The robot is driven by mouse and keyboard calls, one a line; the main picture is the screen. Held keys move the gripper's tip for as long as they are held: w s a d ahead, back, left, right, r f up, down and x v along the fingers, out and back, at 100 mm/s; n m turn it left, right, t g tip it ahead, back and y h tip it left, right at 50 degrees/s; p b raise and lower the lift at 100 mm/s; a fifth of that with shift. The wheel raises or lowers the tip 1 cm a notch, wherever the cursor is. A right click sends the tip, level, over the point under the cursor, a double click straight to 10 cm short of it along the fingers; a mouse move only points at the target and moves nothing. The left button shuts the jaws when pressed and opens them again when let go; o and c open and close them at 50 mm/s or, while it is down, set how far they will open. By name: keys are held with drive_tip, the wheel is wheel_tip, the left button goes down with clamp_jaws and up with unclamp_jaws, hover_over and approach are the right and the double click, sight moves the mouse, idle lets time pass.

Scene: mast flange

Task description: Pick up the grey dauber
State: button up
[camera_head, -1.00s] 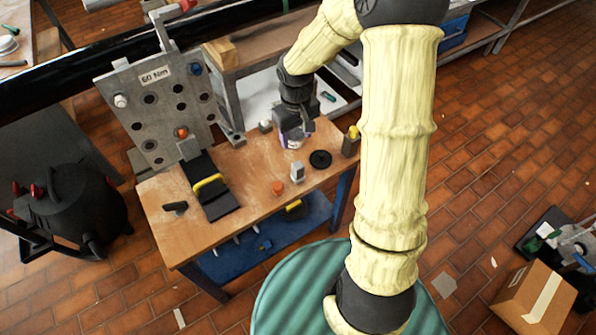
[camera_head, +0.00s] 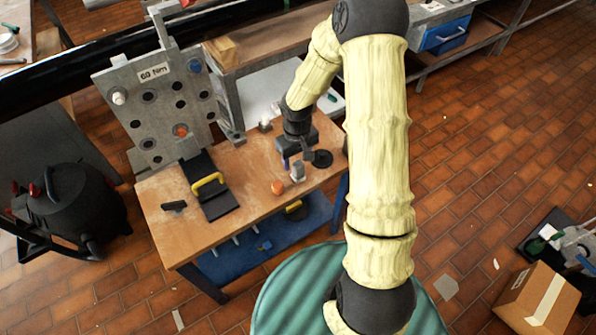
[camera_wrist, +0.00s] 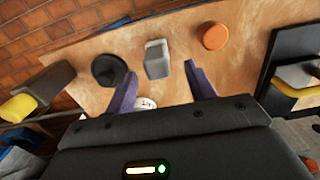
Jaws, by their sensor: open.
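The grey dauber (camera_head: 297,173) looks like a small upright grey block on the wooden bench top. In the wrist view the grey dauber (camera_wrist: 157,60) stands just beyond my fingertips, roughly midway between them. My gripper (camera_head: 292,162) is just behind the dauber in the head view and low over the bench. In the wrist view my gripper (camera_wrist: 161,78) has its two purple fingers spread with nothing between them. I see no contact with the dauber.
A black round piece (camera_wrist: 109,72) stands close beside the left finger, and an orange disc (camera_wrist: 215,36) lies right of the dauber. A white round item (camera_wrist: 146,102) is partly hidden by my gripper. A black piece with a yellow handle (camera_head: 208,181) lies further left.

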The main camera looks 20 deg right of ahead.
sight(298, 164)
drive_tip(key=f, duration=0.5)
drive_tip(key=shift+w+d+b, duration=0.2)
drive_tip(key=shift+b, duration=0.1)
drive_tip(key=shift+d+f, duration=0.15)
drive_tip(key=shift+s+a, duration=0.25)
drive_tip(key=shift+a, duration=0.05)
drive_tip(key=shift+d, duration=0.15)
drive_tip(key=c, duration=1.1)
